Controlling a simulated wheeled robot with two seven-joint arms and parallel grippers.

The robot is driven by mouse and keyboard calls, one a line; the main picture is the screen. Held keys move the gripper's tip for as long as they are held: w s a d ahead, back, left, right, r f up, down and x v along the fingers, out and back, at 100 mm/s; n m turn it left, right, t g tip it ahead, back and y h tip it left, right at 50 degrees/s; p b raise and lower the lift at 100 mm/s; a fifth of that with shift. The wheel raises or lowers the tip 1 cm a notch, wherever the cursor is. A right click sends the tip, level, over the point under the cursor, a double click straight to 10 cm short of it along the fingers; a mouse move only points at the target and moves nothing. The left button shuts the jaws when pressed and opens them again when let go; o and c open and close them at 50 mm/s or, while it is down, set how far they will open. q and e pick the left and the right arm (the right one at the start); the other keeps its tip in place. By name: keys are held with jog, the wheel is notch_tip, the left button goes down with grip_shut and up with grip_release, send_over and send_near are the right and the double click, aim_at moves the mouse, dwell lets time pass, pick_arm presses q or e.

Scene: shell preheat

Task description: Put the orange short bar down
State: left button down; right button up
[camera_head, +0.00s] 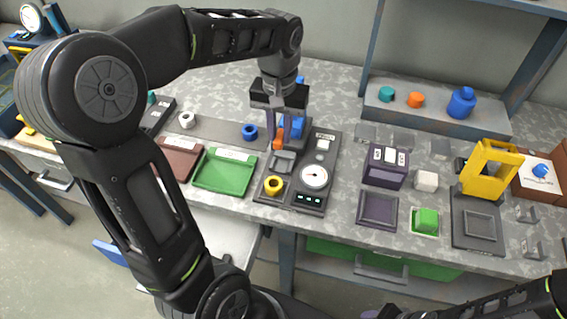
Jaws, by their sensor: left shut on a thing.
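The orange short bar (279,139) shows as a small orange piece between the fingers of my left gripper (279,140). That gripper is shut on the bar and points down over the back of the dark instrument panel. A blue block (293,127) stands right beside the fingers and partly behind them. I cannot tell whether the bar touches the surface below. Only part of my right arm shows at the bottom right; its gripper's fingers cannot be made out.
A purple box (385,168) and a yellow press (490,168) stand right.

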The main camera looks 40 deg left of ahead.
pick_arm(q)
send_over(281, 169)
jog(key=shift+a+f, duration=0.1)
jog(key=shift+f, duration=3.1)
jog(key=shift+f+p, duration=0.3)
jog(key=shift+f, duration=1.55)
jog(key=shift+f, duration=0.1)
